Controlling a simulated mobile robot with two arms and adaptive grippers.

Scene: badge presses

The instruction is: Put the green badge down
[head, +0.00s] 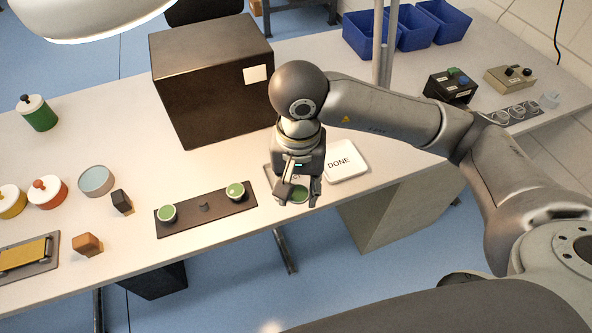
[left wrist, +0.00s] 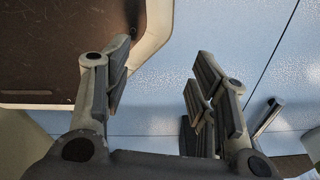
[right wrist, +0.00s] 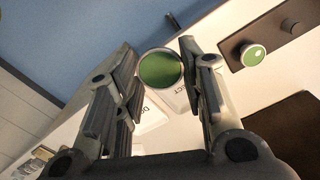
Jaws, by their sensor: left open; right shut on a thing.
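A round green badge (right wrist: 160,68) is between the fingertips of my right gripper (right wrist: 158,60), which is shut on it. In the head view the badge (head: 299,196) shows partly below my right gripper (head: 301,192), near the table's front edge. It is over or in front of a pale tray (head: 271,175) whose lettering ends in "CT" in the right wrist view; the gripper hides most of this tray. I cannot tell whether the badge touches it. A white tray marked DONE (head: 347,161) is just to the right. My left gripper (left wrist: 161,65) is open and empty above blue floor.
A big dark box (head: 212,78) stands behind. Small blocks and lidded jars fill the table's left. Blue bins (head: 413,25) and button boxes (head: 449,86) are at the back right.

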